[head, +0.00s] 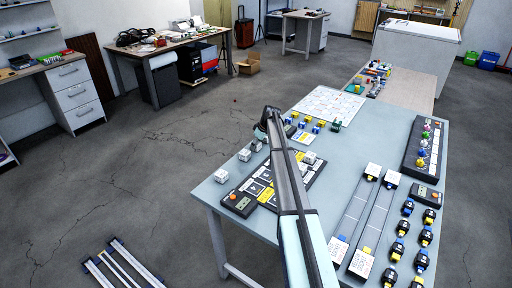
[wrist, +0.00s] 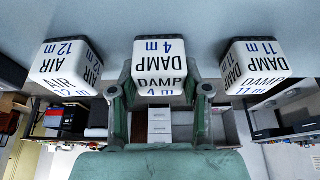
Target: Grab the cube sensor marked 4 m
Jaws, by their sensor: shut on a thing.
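The white cube sensor marked DAMP 4 m (wrist: 160,62) is in the middle of the wrist view. My gripper (wrist: 160,92) has one finger on each side of it and is shut on it. The cube looks level with its two neighbours; I cannot tell whether it is clear of the table. In the head view my gripper (head: 262,128) is at the table's left edge, and my arm partly hides it. The markings on the cubes are too small to read there.
A cube marked AIR 12 m (wrist: 66,66) stands left of the held one, and one marked DAMP 11 m (wrist: 254,66) stands right, both apart from it. The blue-grey table (head: 385,135) also bears a dark board (head: 240,203), two slide rails and several black-and-yellow parts.

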